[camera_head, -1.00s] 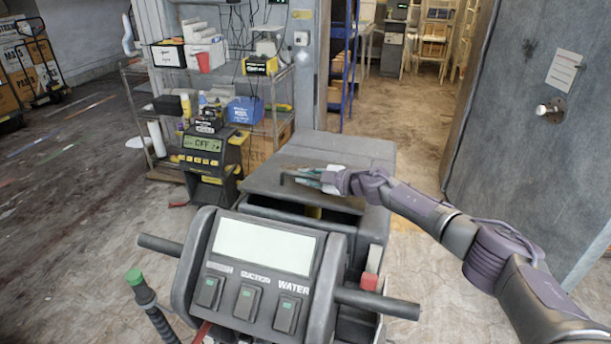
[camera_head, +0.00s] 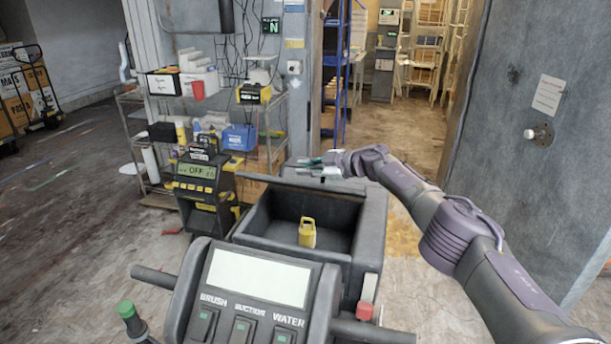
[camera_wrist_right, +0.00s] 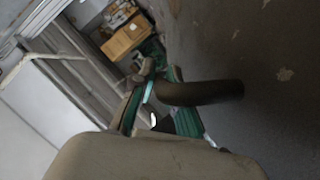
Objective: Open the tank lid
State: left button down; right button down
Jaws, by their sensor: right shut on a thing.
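The floor machine's tank (camera_head: 262,225) is open at the top, and its dark inside shows. A yellow object (camera_head: 307,233) stands inside it. The tank lid is swung up and back; in the head view it is seen nearly edge-on behind the opening. In the right wrist view the lid's grey face (camera_wrist_right: 285,90) fills the right side. My right gripper (camera_head: 322,166) is at the back of the tank, shut on the dark lid handle (camera_wrist_right: 205,92), which sits between its fingers in the right wrist view. My left gripper is not in view.
The machine's control panel (camera_head: 255,280) with handlebars stands in front of the tank. A charger reading OFF (camera_head: 197,172) and a loaded wire shelf (camera_head: 270,130) are at the left. A grey door (camera_head: 520,110) stands at the right. Floor beyond the machine is clear.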

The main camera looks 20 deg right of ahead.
jog(key=shift+d, duration=0.1)
jog(key=c, duration=1.4)
grip_release()
jog(key=shift+w, duration=0.1)
jog(key=shift+c, duration=0.2)
jog(key=v, duration=1.2)
